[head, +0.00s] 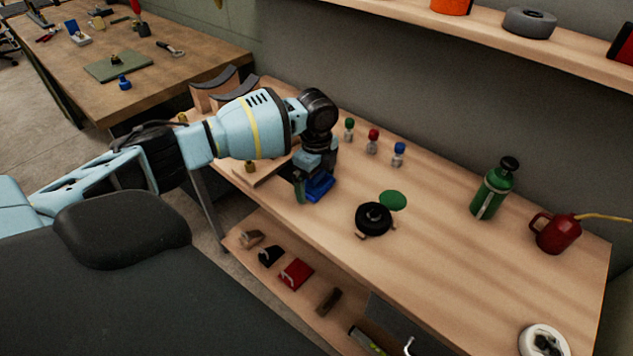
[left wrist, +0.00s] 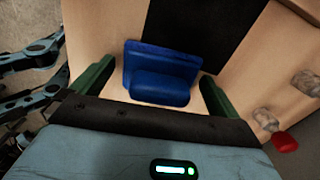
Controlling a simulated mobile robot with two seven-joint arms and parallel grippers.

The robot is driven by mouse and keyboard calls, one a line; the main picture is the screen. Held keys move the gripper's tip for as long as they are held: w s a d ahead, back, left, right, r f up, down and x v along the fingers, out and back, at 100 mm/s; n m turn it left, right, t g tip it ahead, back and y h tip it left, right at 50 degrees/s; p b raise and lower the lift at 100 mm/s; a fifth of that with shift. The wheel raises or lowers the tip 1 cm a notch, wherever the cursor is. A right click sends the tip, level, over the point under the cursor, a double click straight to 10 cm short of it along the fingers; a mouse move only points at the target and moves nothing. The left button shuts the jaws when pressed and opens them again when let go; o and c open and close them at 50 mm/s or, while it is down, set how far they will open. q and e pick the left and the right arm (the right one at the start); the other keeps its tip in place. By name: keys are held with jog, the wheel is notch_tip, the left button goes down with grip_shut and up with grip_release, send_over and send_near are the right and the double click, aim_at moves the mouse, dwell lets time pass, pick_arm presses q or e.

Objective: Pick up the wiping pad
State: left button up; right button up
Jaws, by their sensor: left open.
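The wiping pad looks like a blue block with a raised grip (head: 320,186) and lies on the wooden workbench (head: 430,260) in the head view. In the left wrist view the blue pad (left wrist: 162,73) sits between the two green fingers. My left gripper (head: 311,190) is open, pointing down around the pad. In the left wrist view a finger of the left gripper (left wrist: 155,92) stands on each side of the pad, with a gap visible. My right gripper is not in view.
Three small bottles with green, red (head: 373,141) and blue caps stand behind the arm. A black round tool (head: 374,219) and green disc (head: 393,201) lie to the right. A green bottle (head: 492,190) and red oil can (head: 556,233) stand farther right. A lower shelf (head: 335,325) holds several items.

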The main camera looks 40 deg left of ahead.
pick_arm(q)
jog(key=c, duration=0.9)
jog(key=shift+r, duration=0.2)
jog(key=shift+r, duration=0.25)
notch_tip(320, 180, up, 3)
jog(key=shift+s+f, duration=0.1)
jog(key=shift+s, duration=0.05)
jog(key=s+d, duration=0.2)
jog(key=s, duration=0.2)
jog(key=s+d+r+p, duration=0.1)
jog(key=s+d, duration=0.1)
jog(key=s, duration=0.3)
jog(key=s+d+p, duration=0.1)
jog(key=s+d, duration=0.2)
jog(key=s, duration=0.2)
jog(key=shift+r, duration=0.15)
